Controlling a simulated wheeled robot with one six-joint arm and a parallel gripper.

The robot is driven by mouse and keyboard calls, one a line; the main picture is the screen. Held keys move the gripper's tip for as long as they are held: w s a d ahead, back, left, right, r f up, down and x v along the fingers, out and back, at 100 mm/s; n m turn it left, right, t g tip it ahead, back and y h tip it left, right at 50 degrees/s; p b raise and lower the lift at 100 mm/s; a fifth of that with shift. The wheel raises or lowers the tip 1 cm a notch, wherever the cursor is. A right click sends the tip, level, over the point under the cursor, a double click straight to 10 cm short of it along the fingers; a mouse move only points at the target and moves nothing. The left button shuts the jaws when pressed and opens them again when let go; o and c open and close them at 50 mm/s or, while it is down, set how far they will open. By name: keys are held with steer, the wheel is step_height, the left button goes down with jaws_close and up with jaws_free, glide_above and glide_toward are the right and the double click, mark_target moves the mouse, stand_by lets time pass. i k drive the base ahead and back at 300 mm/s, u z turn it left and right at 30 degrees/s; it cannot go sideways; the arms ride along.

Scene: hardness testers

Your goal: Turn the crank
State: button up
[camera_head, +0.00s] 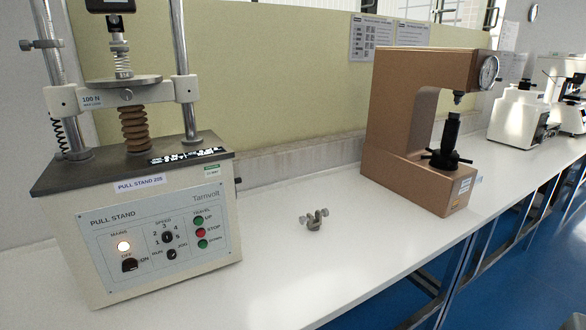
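The brown hardness tester (400,120) stands on the bench right of centre, with a round dial (489,72) at its upper right. A black handwheel (444,159) with short spokes sits low on its screw column (450,132), below the overhanging head. I cannot tell whether this handwheel is the crank. A small metal fitting with knobs (314,221) lies loose on the bench, apart from both large machines. My gripper is not in view.
A pull stand (155,245) with posts, a spring column and a lit control panel fills the left side. White instruments (522,115) stand at the far right. The white bench (330,270) is clear around the fitting. Blue floor (540,270) lies in front.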

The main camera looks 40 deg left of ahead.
mark_target(238, 181)
steer(key=z, duration=0.05)
steer(key=i, duration=0.95)
steer(key=u, duration=0.85)
steer(key=i, duration=0.75)
steer(key=u, duration=1)
steer(key=i, duration=0.25)
steer(key=u, duration=0.25)
